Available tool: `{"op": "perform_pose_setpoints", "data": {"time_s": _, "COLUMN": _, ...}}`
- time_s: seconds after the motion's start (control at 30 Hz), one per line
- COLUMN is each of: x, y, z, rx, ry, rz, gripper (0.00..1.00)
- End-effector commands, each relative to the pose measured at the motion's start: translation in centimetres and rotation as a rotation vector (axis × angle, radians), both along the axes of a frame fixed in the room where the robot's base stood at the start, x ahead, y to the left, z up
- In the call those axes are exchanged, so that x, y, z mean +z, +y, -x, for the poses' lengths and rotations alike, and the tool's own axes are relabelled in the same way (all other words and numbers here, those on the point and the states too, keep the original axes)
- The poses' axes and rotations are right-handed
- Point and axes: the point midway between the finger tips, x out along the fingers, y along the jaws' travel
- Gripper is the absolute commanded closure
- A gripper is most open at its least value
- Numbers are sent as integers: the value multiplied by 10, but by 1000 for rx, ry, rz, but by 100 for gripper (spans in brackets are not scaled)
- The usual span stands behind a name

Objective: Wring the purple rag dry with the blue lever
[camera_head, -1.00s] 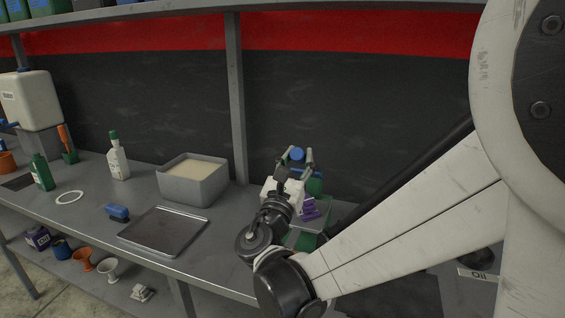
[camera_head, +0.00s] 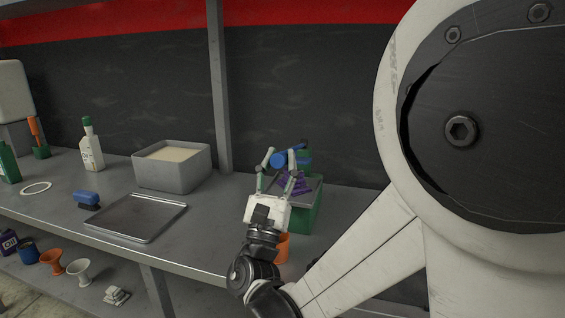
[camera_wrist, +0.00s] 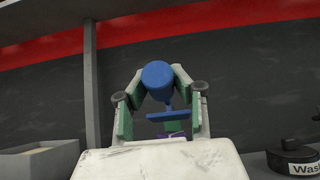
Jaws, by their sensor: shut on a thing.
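The blue lever (camera_head: 284,158) has a thick round blue handle at the wringer on the bench. My gripper (camera_head: 281,160) is shut on this handle. In the wrist view the blue handle (camera_wrist: 158,78) sits between my fingers (camera_wrist: 158,88). The purple rag (camera_head: 295,184) lies bunched on the wringer, just behind and right of my gripper. Only a small piece of purple (camera_wrist: 176,134) shows in the wrist view. The wringer stands on a green bucket-like box (camera_head: 306,212). My gripper hides part of the wringer.
A grey bin (camera_head: 172,178) with pale contents and a flat metal tray (camera_head: 138,216) stand left of my gripper. A blue brush (camera_head: 87,199) and a white bottle (camera_head: 92,145) are further left. A grey post (camera_head: 219,90) rises behind.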

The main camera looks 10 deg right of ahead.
Motion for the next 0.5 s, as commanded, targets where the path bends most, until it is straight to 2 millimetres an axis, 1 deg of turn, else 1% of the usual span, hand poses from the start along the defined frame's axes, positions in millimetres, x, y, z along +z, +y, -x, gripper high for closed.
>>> {"op": "perform_pose_setpoints", "data": {"time_s": 0.03, "x": -3, "y": 2, "z": 0, "rx": 4, "ry": -6, "rz": 2, "gripper": 100}}
{"op": "perform_pose_setpoints", "data": {"time_s": 0.2, "x": -4, "y": 6, "z": 2, "rx": 9, "ry": -16, "rz": 6, "gripper": 100}}
{"op": "perform_pose_setpoints", "data": {"time_s": 0.5, "x": -4, "y": 7, "z": 2, "rx": 10, "ry": -18, "rz": 7, "gripper": 100}}
